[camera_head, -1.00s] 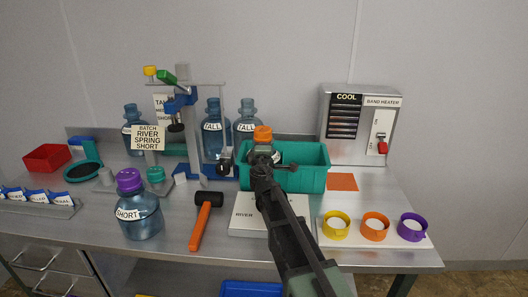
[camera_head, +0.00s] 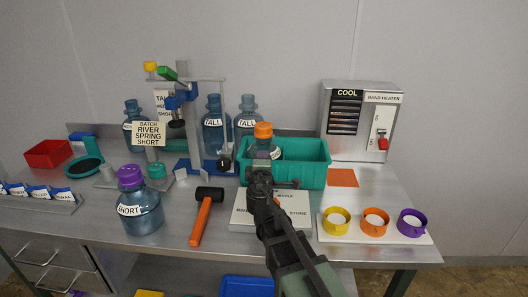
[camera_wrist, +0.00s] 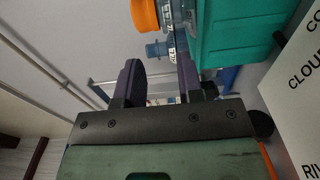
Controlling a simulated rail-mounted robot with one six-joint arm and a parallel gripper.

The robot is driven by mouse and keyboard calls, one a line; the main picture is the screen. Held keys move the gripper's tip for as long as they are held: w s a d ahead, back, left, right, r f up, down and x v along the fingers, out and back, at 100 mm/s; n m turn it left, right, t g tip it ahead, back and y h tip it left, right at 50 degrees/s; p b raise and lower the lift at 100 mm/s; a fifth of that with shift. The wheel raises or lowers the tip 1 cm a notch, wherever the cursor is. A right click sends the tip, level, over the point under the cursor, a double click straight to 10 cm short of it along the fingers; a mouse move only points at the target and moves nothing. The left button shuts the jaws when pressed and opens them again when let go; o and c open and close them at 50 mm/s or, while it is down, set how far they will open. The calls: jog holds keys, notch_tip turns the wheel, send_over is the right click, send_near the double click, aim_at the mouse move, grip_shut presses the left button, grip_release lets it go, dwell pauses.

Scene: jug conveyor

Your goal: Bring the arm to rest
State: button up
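My gripper (camera_head: 260,178) is above the white lettered board at the front of the bench, in front of the teal bin (camera_head: 312,175). In the wrist view its two dark fingers (camera_wrist: 157,78) stand apart with nothing held between them, so it is open. A blue jug with an orange cap (camera_head: 263,130) stands at the left part of the teal bin, just beyond my gripper. The cap also shows in the wrist view (camera_wrist: 143,16). My gripper partly hides the lettered board (camera_head: 244,222), and the jug's lower part is hidden.
A purple-capped jug marked SHORT (camera_head: 139,208) and a mallet (camera_head: 203,217) are left of my arm. A press (camera_head: 200,130) and TALL jugs (camera_head: 213,135) stand behind. Colored rings (camera_head: 375,221) are at right, before the COOL heater box (camera_head: 358,122).

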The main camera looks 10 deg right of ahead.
jog(key=shift+s+a, duration=0.1)
jog(key=shift+s, duration=0.4)
jog(key=s+d+r+m+g+h+p, duration=0.35)
jog(key=s+d+m+g+p, duration=0.55)
jog(key=m+p, duration=0.3)
jog(key=s+a+m+g+y+p, duration=0.1)
jog(key=s+a+g+y+p, duration=0.2)
jog(key=s, duration=0.4)
jog(key=s+a+m+g+y+p, duration=0.2)
jog(key=s+a+g+y+p, duration=0.1)
jog(key=s+g+y+p, duration=0.2)
jog(key=shift+s, duration=1.15)
jog(key=shift+f, duration=0.1)
